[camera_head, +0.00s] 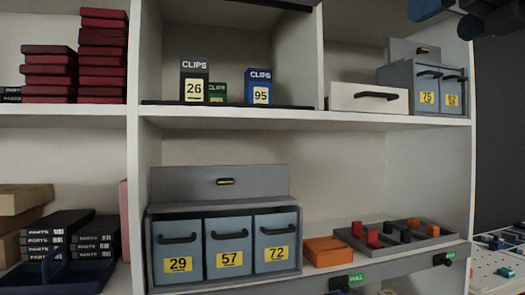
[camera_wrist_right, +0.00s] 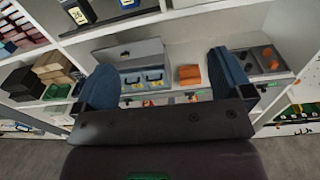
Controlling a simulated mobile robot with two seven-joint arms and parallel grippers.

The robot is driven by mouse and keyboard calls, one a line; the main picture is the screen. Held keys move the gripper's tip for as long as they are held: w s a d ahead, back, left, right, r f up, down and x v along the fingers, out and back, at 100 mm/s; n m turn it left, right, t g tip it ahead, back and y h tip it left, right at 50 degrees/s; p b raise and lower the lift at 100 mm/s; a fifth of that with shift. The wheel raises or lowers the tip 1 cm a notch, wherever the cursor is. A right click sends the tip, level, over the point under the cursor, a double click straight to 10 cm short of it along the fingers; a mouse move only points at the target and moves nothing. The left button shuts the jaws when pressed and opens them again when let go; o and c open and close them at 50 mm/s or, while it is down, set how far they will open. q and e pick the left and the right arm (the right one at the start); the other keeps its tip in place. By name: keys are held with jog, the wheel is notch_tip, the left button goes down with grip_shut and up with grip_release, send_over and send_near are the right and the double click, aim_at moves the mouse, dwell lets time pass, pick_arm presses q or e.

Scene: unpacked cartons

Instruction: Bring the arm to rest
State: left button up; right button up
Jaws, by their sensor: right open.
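My right gripper (camera_head: 468,10) shows at the top right corner of the head view, cut off by the frame edge, in front of the shelving and above the grey drawer unit (camera_head: 398,80). In the right wrist view my right gripper (camera_wrist_right: 168,82) has its two blue fingers wide apart with nothing between them. Beyond the fingers, and apart from them, are the shelves with the grey box of drawers and an orange block (camera_wrist_right: 190,75). My left gripper is in neither view.
The shelf unit (camera_head: 300,119) holds CLIPS boxes (camera_head: 194,80), a white drawer (camera_head: 366,98), a three-drawer box (camera_head: 225,245), an orange block (camera_head: 328,250) and a divided tray (camera_head: 398,236). Red boxes (camera_head: 102,60) stack at left. A table with small parts (camera_head: 500,262) stands at right.

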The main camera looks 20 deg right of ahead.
jog(key=w+a+f+m+g+y, duration=0.2)
jog(key=w+f+m+g+y, duration=0.15)
jog(key=w+f, duration=1.45)
jog(key=w+a+f+m+g+y, duration=0.1)
jog(key=w+f+m, duration=0.25)
jog(key=f, duration=1.05)
jog(key=w+a+f+m+y, duration=0.1)
jog(key=w+f+m+y, duration=0.2)
jog(key=f, duration=1.1)
jog(key=s+a+f+m+h, duration=0.1)
jog(key=s+f+m, duration=0.25)
jog(key=f, duration=0.55)
jog(key=s+a+f+m+h, duration=0.15)
jog(key=f+m, duration=0.25)
jog(key=f, duration=0.4)
jog(key=s+f+m, duration=0.4)
jog(key=f, duration=0.5)
jog(key=s+a+f+m+g+h, duration=0.1)
jog(key=s+a+f+m+h, duration=0.1)
jog(key=s+f+m, duration=0.4)
jog(key=s+a+f+m+g+h, duration=0.1)
jog(key=s+a+f+m, duration=0.1)
jog(key=s+f+m, duration=0.4)
jog(key=s+f, duration=0.3)
jog(key=s, duration=0.4)
jog(key=shift+a+f+h, duration=0.3)
jog(key=shift+h, duration=0.1)
jog(key=shift+c, duration=0.3)
